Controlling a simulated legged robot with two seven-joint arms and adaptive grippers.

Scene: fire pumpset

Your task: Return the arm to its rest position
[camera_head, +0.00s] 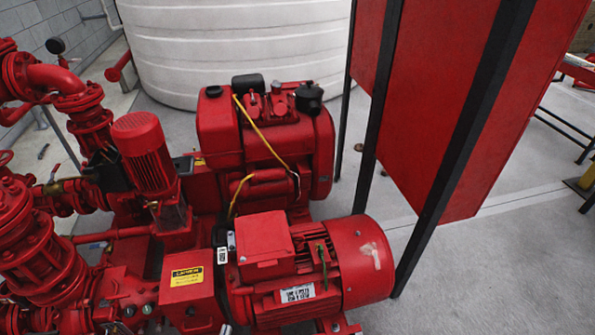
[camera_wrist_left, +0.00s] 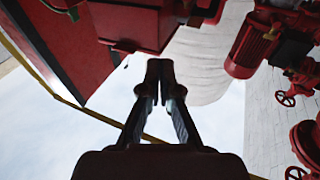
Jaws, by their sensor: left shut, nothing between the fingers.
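My left gripper (camera_wrist_left: 159,72) shows in the left wrist view, with its two dark fingers together at the tips and nothing between them. Beyond the fingertips is the underside of a red box-like part (camera_wrist_left: 135,25); I cannot tell the gap to it. I cannot clearly make out either arm in the head view, and my right gripper is not in view. In the head view, the red pumpset has a large motor (camera_head: 355,262) at the front, an engine block (camera_head: 222,135) behind it and a small upright motor (camera_head: 145,150) to the left.
A red panel on black posts (camera_head: 425,100) stands at the right of the pumpset. A white ribbed tank (camera_head: 235,40) is behind it. Red pipes and flanges (camera_head: 45,240) crowd the left side. Grey floor (camera_head: 500,270) is open at the lower right.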

